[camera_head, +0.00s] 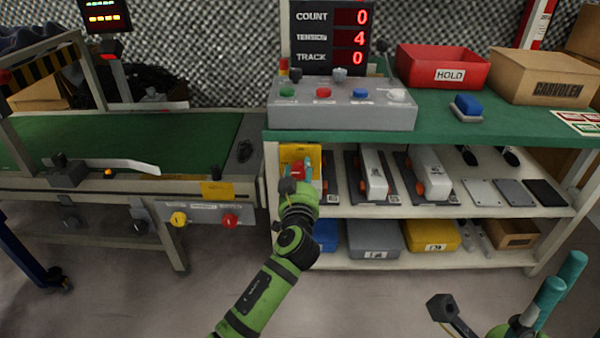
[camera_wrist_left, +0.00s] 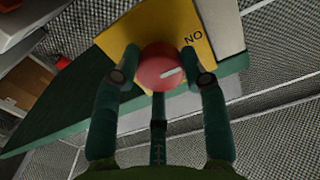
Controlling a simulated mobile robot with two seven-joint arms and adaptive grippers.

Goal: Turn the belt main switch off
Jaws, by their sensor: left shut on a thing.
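The belt main switch is a round red knob (camera_wrist_left: 155,60) with a white pointer line, on a yellow plate (camera_wrist_left: 195,22). In the left wrist view, the line runs from near the knob's middle to the right. Letters on the plate above right read "NO", perhaps an upside-down "ON". My left gripper (camera_head: 298,175) has its fingers closed around the knob from both sides. In the head view, the red knob (camera_head: 298,168) shows partly behind the fingers, at the left end of the bench's middle shelf. My right gripper (camera_head: 497,292) is empty at the lower right, fingers spread.
Above the switch, a grey button box (camera_head: 342,118) stands on the green bench top (camera_head: 440,125). White and orange devices (camera_head: 376,178) stand on the shelf to the right. A conveyor (camera_head: 120,135) is on the left. The floor in front is clear.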

